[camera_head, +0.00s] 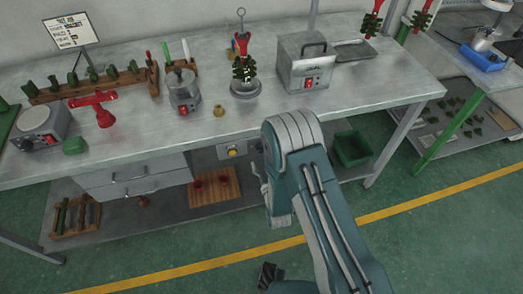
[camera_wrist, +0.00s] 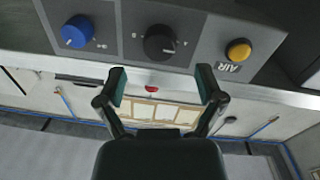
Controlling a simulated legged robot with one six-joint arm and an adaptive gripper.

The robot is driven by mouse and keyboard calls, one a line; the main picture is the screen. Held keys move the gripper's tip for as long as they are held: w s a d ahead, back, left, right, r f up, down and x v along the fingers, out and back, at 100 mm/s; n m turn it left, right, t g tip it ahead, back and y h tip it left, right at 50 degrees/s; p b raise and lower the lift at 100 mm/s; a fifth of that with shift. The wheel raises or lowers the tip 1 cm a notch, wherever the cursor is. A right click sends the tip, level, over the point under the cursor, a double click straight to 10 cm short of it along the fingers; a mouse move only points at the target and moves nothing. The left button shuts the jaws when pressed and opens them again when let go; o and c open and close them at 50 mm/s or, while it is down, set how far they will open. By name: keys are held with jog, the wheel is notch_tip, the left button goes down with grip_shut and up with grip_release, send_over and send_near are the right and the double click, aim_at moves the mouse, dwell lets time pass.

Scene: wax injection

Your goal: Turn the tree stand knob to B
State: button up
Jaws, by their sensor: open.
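A grey control panel (camera_wrist: 110,20) fills the top of the wrist view. It carries a blue knob (camera_wrist: 77,31), a black knob (camera_wrist: 159,43) and a yellow button (camera_wrist: 238,50) beside the word AIR. In the head view the panel (camera_head: 224,153) shows under the bench edge, partly hidden by my arm. A wax tree (camera_head: 244,70) stands upright on a round base (camera_head: 245,90).
Drawers (camera_head: 130,178) hang left of the panel. A green bin (camera_head: 351,149) sits below at right. The floor in front is clear.

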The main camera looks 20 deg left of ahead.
jog(key=x, duration=0.5)
jog(key=c, duration=1.2)
